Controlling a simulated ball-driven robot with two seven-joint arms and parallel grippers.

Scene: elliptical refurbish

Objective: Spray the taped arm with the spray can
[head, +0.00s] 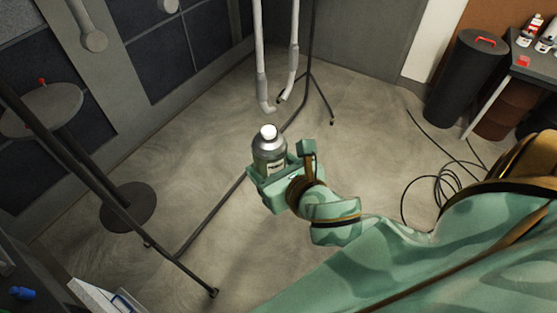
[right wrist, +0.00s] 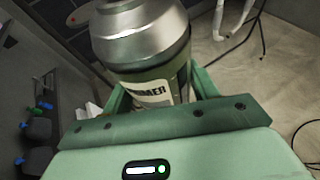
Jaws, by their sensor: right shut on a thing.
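My right gripper (head: 278,178) is shut around the lower body of the spray can (head: 268,147) and holds it upright, above the floor. The can has a silver shoulder, a white cap and a green body. In the right wrist view the can (right wrist: 150,68) sits between the fingers, its label partly reading "MER". Two white arm-like parts, one on the left (head: 261,60) and one on the right (head: 293,60), hang beyond the can, apart from it. I cannot tell which of them is taped. My left gripper is not in view.
A dark pole stand (head: 306,80) surrounds the hanging parts, its long foot bar crossing the floor. A round stool (head: 40,110) is at left. A black bin (head: 465,78), a bench with bottles (head: 540,65) and loose cables (head: 440,180) are at right. Open floor lies between.

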